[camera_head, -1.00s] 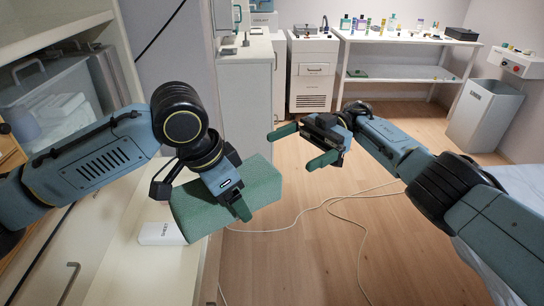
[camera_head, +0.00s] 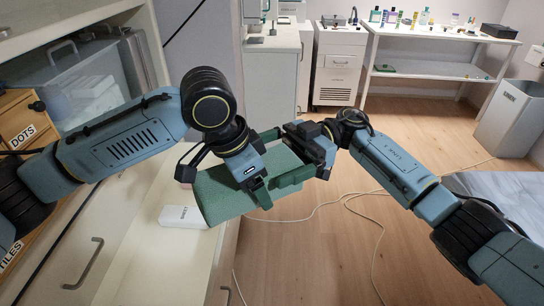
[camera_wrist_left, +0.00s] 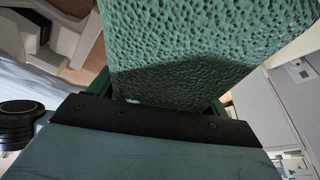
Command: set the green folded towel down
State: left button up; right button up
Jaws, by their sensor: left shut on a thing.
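The green folded towel (camera_head: 220,195) is a thick textured block, held above the front edge of the cream counter in the head view. My left gripper (camera_head: 262,192) is shut on it from above. In the left wrist view the towel (camera_wrist_left: 200,50) fills the upper middle, and the fingertips are mostly hidden. My right gripper (camera_head: 280,158) is open at the towel's right end, with its fingers pointing left and spread apart. Whether they touch the towel I cannot tell.
A small white box (camera_head: 184,216) lies on the counter (camera_head: 146,215), just left of the towel. A cable (camera_head: 350,205) lies on the open wooden floor. A white table (camera_head: 430,44) with bottles stands behind.

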jog(key=shift+a, duration=0.15)
jog(key=shift+c, duration=0.4)
jog(key=c, duration=1)
pick_arm(q)
jog(key=o, duration=1.1)
